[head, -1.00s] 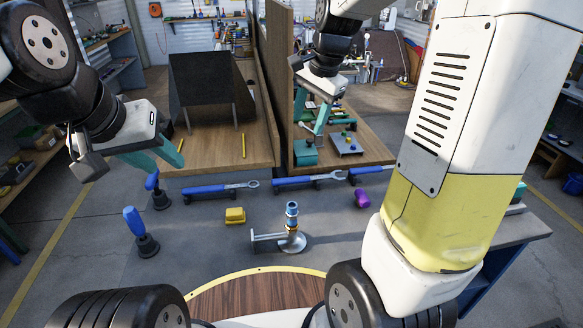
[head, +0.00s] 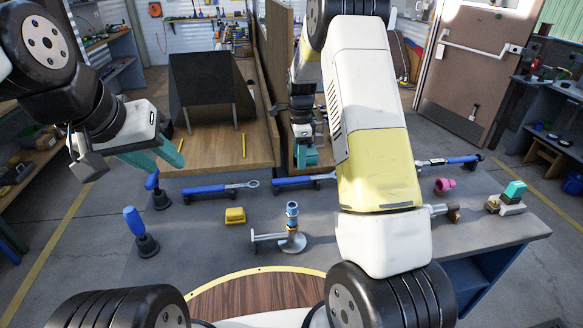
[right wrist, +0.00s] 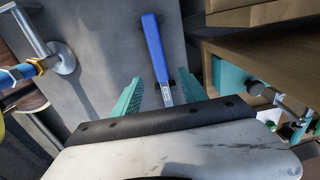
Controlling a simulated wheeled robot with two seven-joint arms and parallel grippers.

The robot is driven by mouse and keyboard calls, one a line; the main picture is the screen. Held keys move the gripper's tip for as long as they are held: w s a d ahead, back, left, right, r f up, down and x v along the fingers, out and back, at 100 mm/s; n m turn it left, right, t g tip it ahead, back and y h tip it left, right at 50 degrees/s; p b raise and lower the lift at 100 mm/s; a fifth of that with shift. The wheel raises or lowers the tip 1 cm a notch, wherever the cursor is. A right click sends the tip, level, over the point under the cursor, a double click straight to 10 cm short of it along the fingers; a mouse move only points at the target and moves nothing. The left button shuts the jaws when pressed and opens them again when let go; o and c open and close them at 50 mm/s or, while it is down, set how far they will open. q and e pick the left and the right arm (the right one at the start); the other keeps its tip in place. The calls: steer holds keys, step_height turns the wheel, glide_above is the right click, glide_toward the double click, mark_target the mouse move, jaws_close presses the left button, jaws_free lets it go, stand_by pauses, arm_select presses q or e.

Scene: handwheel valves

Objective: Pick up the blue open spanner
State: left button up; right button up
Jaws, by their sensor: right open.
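Several blue-handled tools lie in a row across the grey table. The left one (head: 220,187) has a closed ring end. The middle one (head: 295,181) has its head end hidden behind my right arm. A blue-handled tool (right wrist: 153,45) with a metal shaft shows in the right wrist view. Its shaft lies between the finger lines and its head is hidden by my gripper. My right gripper (head: 304,158) is open above the back of the table, near the middle tool; it also shows in the right wrist view (right wrist: 146,76). My left gripper (head: 166,168) is open and empty at the left.
A valve stand (head: 291,238) and a yellow block (head: 235,215) stand on the table. Two upright blue-handled tools (head: 134,220) are at the left. A pink part (head: 445,185) and a teal-topped part (head: 513,191) are at the right. A wooden bench (right wrist: 255,50) borders the table.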

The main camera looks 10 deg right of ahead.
mark_target(299, 177)
step_height(299, 177, down, 8)
steer(key=shift+r, duration=0.25)
jaws_close()
stand_by(0.3)
